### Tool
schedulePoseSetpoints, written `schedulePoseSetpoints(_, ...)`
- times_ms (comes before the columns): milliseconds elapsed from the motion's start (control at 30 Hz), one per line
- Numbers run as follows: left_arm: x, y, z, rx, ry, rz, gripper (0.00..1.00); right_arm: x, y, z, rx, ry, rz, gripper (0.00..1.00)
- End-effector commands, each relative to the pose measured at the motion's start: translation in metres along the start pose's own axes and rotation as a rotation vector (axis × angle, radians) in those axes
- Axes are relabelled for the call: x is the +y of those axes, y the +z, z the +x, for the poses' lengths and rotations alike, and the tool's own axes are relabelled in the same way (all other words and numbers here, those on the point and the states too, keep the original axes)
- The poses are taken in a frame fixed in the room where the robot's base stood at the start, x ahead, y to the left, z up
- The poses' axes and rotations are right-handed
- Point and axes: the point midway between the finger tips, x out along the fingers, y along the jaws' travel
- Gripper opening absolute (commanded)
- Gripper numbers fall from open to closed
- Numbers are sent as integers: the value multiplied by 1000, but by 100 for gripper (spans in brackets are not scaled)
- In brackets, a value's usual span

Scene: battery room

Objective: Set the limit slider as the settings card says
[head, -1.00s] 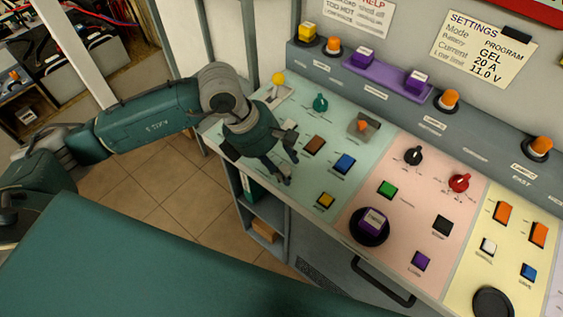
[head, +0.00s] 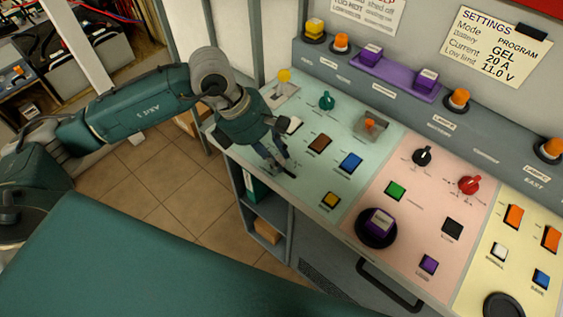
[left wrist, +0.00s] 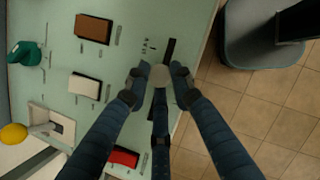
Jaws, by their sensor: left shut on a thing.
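In the left wrist view, my left gripper (left wrist: 160,85) is shut on a pale round slider knob (left wrist: 160,72) near the panel's edge. A stretch of dark slot (left wrist: 169,48) shows beyond the knob, with small unreadable marks beside it. The rest of the slot is hidden by the fingers. In the head view, my left gripper (head: 282,166) is low over the front left of the green panel, and it hides the knob. The settings card (head: 492,45) reads GEL, Current 20 A, Low limit 11.0 V. My right gripper is not in view.
Near the gripper are a white button (head: 294,124), a brown button (head: 320,142), a blue button (head: 350,162) and a yellow button (head: 331,200). A red button (left wrist: 123,157) shows in the left wrist view. Open floor (head: 165,185) lies left of the console.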

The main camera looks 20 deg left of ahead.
Motion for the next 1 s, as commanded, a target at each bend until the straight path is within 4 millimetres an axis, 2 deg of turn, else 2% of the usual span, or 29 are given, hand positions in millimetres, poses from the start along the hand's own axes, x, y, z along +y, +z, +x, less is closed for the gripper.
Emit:
schedulePoseSetpoints(133, 1, 2, -2, -5, 3, 1, 0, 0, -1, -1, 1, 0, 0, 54)
schedulePoseSetpoints(167, 1, 2, -2, -5, 3, 1, 27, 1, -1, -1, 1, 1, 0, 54)
schedulePoseSetpoints(233, 0, 2, -2, -4, 3, 1, 41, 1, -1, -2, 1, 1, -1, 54)
schedulePoseSetpoints(533, 0, 2, -2, -2, 1, 1, 41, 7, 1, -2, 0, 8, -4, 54)
schedulePoseSetpoints(667, 0, 2, -11, -3, 2, 1, 41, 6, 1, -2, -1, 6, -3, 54)
schedulePoseSetpoints(1000, 1, 2, -80, -4, 6, 2, 41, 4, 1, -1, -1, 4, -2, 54)
